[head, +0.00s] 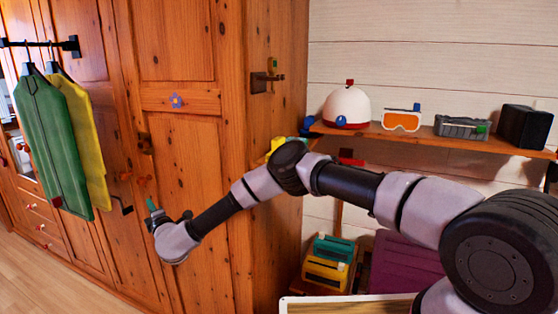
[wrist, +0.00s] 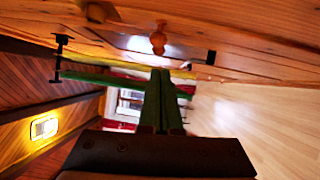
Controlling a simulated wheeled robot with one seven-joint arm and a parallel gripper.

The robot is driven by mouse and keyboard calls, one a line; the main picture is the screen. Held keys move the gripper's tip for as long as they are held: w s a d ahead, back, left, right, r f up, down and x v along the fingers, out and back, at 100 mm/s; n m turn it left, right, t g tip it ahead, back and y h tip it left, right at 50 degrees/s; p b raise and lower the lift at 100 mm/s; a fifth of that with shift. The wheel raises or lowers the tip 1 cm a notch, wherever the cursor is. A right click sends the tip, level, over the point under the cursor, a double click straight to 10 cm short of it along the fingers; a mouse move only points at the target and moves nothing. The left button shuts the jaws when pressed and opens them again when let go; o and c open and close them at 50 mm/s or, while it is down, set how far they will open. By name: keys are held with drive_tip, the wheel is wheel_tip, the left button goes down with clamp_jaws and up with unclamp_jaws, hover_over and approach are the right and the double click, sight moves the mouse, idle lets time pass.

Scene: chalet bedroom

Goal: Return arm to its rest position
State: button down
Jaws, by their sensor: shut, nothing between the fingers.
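My gripper (head: 152,204) is at the end of my arm, which reaches left across the front of the wooden wardrobe (head: 180,150). Its teal-green fingers are small in the head view. In the wrist view my gripper (wrist: 160,75) shows its two green fingers pressed side by side, shut and empty. A round wooden knob (wrist: 158,40) stands just beyond the fingertips in the wrist view. I cannot tell the exact gap between fingertips and wardrobe.
A green jacket (head: 52,140) and a yellow one (head: 92,140) hang at left. A shelf (head: 375,131) holds a white helmet (head: 346,104), goggles (head: 402,120) and dark boxes. Below are toaster-like boxes (head: 326,272) and a purple object (head: 405,265). Open floor (head: 40,270) lies at lower left.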

drive_tip(key=s+r+n+g+y, duration=0.25)
drive_tip(key=r+n+y, duration=0.35)
drive_tip(key=r, duration=0.6)
drive_tip(key=s+r+n+g+y, duration=0.1)
drive_tip(key=r+n+g+y, duration=0.3)
drive_tip(key=r+n, duration=0.5)
drive_tip(key=s+d+r+n+g+h, duration=0.1)
drive_tip(key=s+d+r+n+g, duration=0.3)
drive_tip(key=r+n+g, duration=0.25)
drive_tip(key=s+d+r+n+g+h, duration=0.1)
drive_tip(key=s+d+r+n+g, duration=0.2)
drive_tip(key=d+r+n+g, duration=0.25)
drive_tip(key=s+d+r+n+t+h, duration=0.1)
drive_tip(key=s+d+n+t+h, duration=0.2)
drive_tip(key=d, duration=1.6)
drive_tip(key=s+d+r+n+t+h, duration=0.1)
drive_tip(key=s+d+n+t+h, duration=0.3)
drive_tip(key=d+h, duration=0.5)
drive_tip(key=s+d+r+n+t+h, duration=0.1)
drive_tip(key=s+d+n+t+h, duration=0.3)
drive_tip(key=d, duration=2.5)
drive_tip(key=s+n+h, duration=0.2)
drive_tip(key=n, duration=0.1)
drive_tip(key=shift+s+d+r, duration=0.35)
drive_tip(key=shift+d+r, duration=0.05)
